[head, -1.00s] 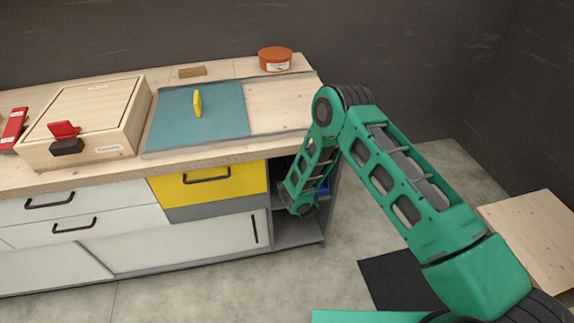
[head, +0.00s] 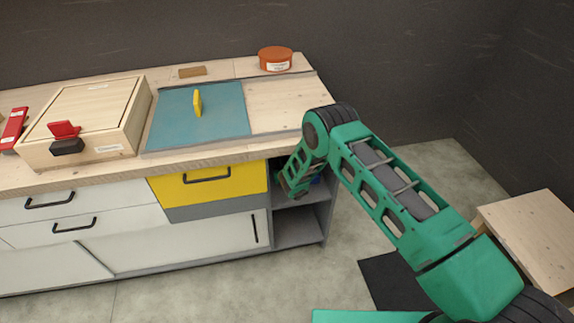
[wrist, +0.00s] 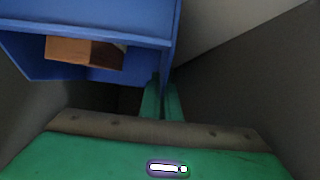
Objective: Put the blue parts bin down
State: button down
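The blue parts bin (wrist: 90,18) fills the upper left of the wrist view, with a brown block (wrist: 82,50) inside. My gripper (wrist: 162,88) has its two green fingers close together at the bin's right wall, and they look closed on that wall. In the head view my forearm reaches into the open shelf compartment at the right end of the counter. Only a sliver of blue shows there past the arm; the fingers are hidden. I cannot tell whether the bin's underside touches the shelf.
The open shelf unit (head: 297,228) has a lower shelf that looks empty. A yellow drawer (head: 215,184) is shut to its left. On the counter (head: 285,104) stand a wooden box (head: 88,108), a teal panel (head: 215,122) and an orange tub (head: 275,58). A wooden block (head: 192,72) lies behind.

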jog(key=c, duration=2)
grip_release()
jog(key=shift+f, duration=0.1)
jog(key=v, duration=1.2)
